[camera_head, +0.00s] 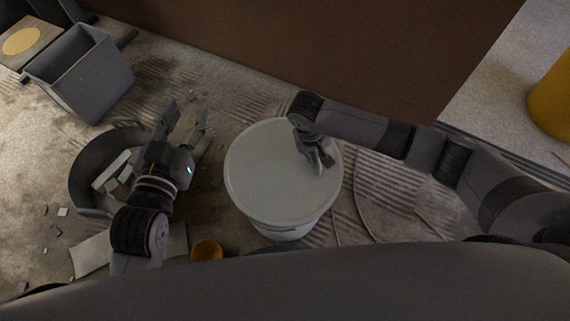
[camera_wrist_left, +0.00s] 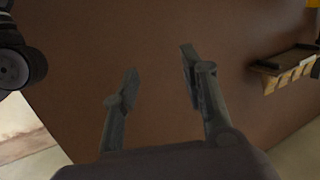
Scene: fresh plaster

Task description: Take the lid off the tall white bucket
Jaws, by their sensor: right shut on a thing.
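The tall white bucket (camera_head: 284,230) stands on the floor in the middle of the head view. Its round pale lid (camera_head: 262,165) covers the top; I cannot tell whether it sits fully down. My right gripper (camera_head: 320,166) reaches in from the right over the lid and is shut on it, right of its centre. The gripped part is hidden by the fingers. My left gripper (camera_head: 187,108) is open and empty, left of the bucket and apart from it. Its spread fingers also show in the left wrist view (camera_wrist_left: 159,66), with nothing between them.
A dark round tub (camera_head: 78,178) with rubble stands at the left, beneath my left arm. A grey rectangular bin (camera_head: 88,88) is behind it. A small orange cup (camera_head: 206,250) lies near the front. A brown panel (camera_head: 350,50) closes the back; a yellow container (camera_head: 553,100) is far right.

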